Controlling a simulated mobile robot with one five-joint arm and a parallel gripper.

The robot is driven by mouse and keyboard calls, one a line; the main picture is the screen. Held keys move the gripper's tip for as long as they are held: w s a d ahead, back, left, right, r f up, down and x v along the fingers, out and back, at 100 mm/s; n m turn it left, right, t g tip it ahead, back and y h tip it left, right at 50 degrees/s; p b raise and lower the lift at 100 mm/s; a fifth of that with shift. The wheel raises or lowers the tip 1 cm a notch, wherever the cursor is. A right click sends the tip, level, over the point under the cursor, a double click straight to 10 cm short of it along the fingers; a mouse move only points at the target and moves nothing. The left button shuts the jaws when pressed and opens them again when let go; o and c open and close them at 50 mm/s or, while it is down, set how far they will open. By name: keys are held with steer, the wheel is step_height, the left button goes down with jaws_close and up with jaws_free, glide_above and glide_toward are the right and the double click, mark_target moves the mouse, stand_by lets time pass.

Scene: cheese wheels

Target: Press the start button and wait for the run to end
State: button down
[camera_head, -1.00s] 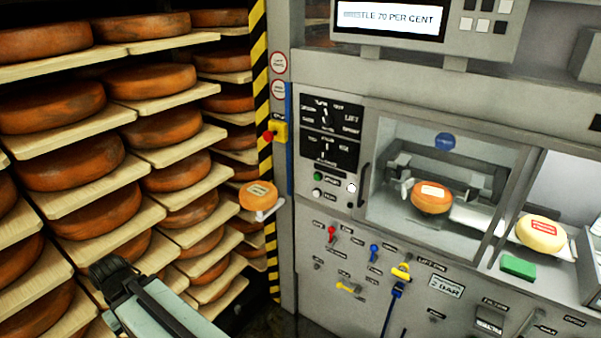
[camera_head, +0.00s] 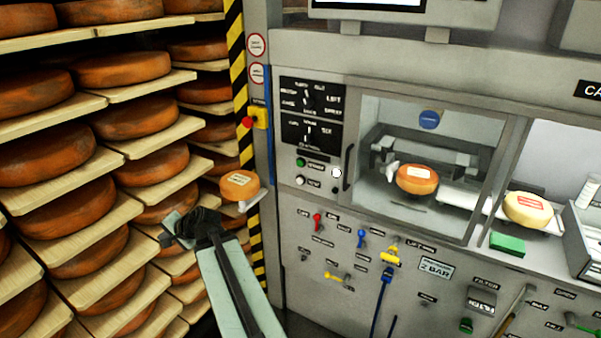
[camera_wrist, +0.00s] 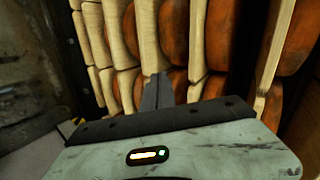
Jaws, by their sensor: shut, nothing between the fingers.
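The grey machine front (camera_head: 310,240) carries a control panel. A green button (camera_head: 300,162), a white button below it (camera_head: 300,180) and a white round knob or lamp (camera_head: 336,173) sit under the black dial panel (camera_head: 311,110). Their labels are too small to read surely. Behind the window, an orange cheese wheel with a pale label (camera_head: 417,179) sits by a grey mechanism. My gripper (camera_head: 172,228) is shut and empty, left of the machine and in front of the cheese shelves, apart from the buttons. In the wrist view its fingers (camera_wrist: 157,92) point towards the shelves.
Shelves of cheese wheels (camera_head: 130,118) fill the left. A small labelled cheese (camera_head: 239,185) sits on a bracket beside the striped post (camera_head: 245,130), which bears a red-and-yellow stop button (camera_head: 257,117). Levers (camera_head: 317,222) and a blue hose (camera_head: 383,293) project from the lower front.

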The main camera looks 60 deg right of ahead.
mark_target(300, 163)
steer(key=s+d+r+m+t+h+b, duration=0.1)
steer(key=s+d+m+h, duration=0.15)
steer(key=d, duration=0.35)
steer(key=s+d+r+m+t+h+b, duration=0.1)
steer(key=d+m, duration=0.2)
steer(key=d, duration=0.3)
steer(key=s+d+r+m+t+h, duration=0.1)
steer(key=s+d+r+m+h, duration=0.15)
steer(key=d, duration=0.35)
steer(key=s+d+r+m+g+h+b, duration=0.1)
steer(key=s+d+m+h, duration=0.2)
steer(key=s+d+m, duration=0.2)
steer(key=s+d+r+m+h+b, duration=0.1)
steer(key=s+d+m+h, duration=0.3)
steer(key=s+d, duration=0.5)
steer(key=d+m, duration=0.2)
steer(key=d, duration=0.2)
steer(key=shift+s+d+r+m+g, duration=0.15)
steer(key=shift+s+d+m+g, duration=0.15)
steer(key=shift+g, duration=0.1)
steer(key=shift+w, duration=0.1)
steer(key=d, duration=0.8)
steer(key=shift+d, duration=0.35)
steer(key=shift+d, duration=0.4)
